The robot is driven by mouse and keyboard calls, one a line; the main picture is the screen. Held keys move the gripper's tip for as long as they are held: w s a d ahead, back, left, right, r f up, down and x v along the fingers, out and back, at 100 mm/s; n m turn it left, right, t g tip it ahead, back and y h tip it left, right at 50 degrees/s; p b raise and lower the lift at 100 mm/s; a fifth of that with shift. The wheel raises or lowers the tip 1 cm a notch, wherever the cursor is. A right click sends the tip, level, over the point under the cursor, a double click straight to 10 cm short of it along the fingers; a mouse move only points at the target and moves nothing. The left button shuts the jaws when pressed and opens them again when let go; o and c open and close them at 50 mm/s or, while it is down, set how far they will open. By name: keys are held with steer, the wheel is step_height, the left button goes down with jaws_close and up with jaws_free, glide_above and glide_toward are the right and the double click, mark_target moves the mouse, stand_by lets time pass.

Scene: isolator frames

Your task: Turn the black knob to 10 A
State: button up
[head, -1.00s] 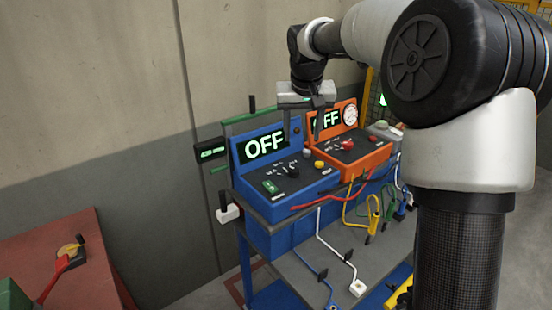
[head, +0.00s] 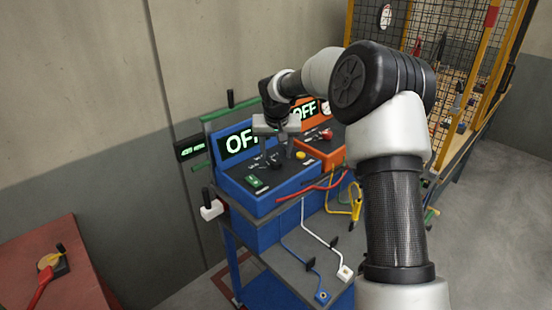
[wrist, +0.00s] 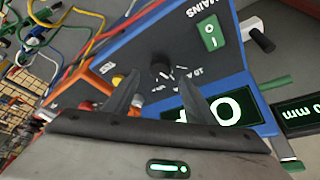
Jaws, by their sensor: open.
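The blue box (head: 262,204) stands on a cart, with a lit display (head: 238,143) on its upright back that starts with "OF", partly hidden by my gripper. In the wrist view the black knob (wrist: 161,67) sits on the box's dark panel, with a "10 A" marking beside it. My gripper (wrist: 158,78) is open and empty, its two fingers pointing at the panel on either side of the knob's position in the picture. I cannot tell how far it is from the knob. In the head view my gripper (head: 276,153) hangs over the box's panel.
An orange box (head: 330,153) with a red knob stands close on the right. A green switch (wrist: 211,34) and a yellow button (head: 300,155) are on the blue box. Cables hang over the cart's front. A red table (head: 80,275) is at the lower left.

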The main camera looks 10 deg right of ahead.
mark_target(276, 162)
steer(key=shift+x, duration=2.4)
steer(key=c, duration=1)
